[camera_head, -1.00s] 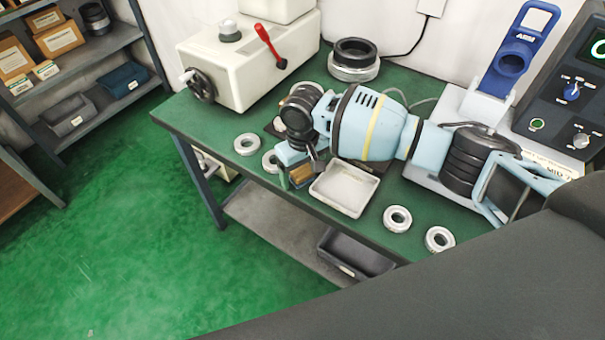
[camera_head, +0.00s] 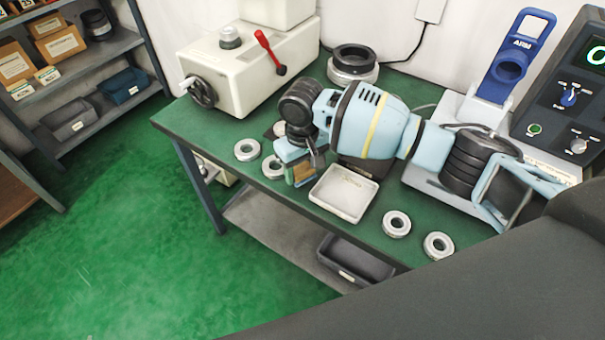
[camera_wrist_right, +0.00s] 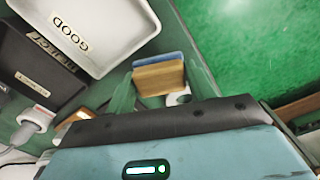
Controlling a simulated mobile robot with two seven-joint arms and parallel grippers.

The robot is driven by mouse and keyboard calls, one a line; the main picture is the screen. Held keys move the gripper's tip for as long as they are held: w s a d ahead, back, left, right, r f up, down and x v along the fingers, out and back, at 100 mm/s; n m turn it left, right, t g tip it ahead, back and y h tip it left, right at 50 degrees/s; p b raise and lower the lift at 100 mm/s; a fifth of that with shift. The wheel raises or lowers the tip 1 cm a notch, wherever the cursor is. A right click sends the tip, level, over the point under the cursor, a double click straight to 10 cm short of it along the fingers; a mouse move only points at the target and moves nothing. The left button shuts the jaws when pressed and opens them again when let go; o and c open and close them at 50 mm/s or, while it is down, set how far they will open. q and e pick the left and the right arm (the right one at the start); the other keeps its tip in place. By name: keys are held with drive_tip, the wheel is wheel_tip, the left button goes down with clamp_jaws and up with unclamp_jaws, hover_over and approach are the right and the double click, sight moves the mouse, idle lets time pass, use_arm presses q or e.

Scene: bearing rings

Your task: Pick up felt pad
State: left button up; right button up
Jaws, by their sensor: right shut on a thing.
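The felt pad (camera_head: 304,172) shows as a small tan block with a blue layer on one side. It also shows in the right wrist view (camera_wrist_right: 158,78), between two greenish fingers. My right gripper (camera_wrist_right: 160,90) is shut on it. In the head view, my right gripper (camera_head: 299,174) holds it near the bench's front edge, just left of the white tray. The gripper and wrist hide part of the pad there. Any gap between the pad and the bench is hard to judge. My left gripper is not in view.
The white tray (camera_head: 343,207), marked GOOD in the wrist view (camera_wrist_right: 110,55), sits beside a black tray (camera_wrist_right: 35,75). Metal rings lie left (camera_head: 247,150) and right (camera_head: 396,223) on the green bench. A cream machine (camera_head: 245,75) stands behind. Open floor lies in front.

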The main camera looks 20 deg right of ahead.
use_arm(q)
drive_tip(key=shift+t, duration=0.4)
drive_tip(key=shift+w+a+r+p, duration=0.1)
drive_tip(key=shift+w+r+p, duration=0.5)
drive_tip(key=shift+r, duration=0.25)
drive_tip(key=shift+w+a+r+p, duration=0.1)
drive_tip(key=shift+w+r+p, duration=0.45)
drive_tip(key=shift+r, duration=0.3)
use_arm(e)
drive_tip(key=s+a+r, duration=0.1)
drive_tip(key=s+a, duration=0.1)
drive_tip(key=s, duration=0.5)
drive_tip(key=s+a+r, duration=0.1)
drive_tip(key=s+a, duration=0.1)
drive_tip(key=s, duration=0.6)
drive_tip(key=shift+s+a, duration=0.2)
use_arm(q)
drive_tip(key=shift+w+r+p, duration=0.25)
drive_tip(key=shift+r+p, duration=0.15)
use_arm(e)
drive_tip(key=s+d+r+m, duration=0.1)
drive_tip(key=d+r+m, duration=0.2)
drive_tip(key=d+r, duration=0.7)
drive_tip(key=shift+s+r, duration=0.2)
drive_tip(key=shift+r, duration=0.35)
drive_tip(key=shift+d, duration=0.1)
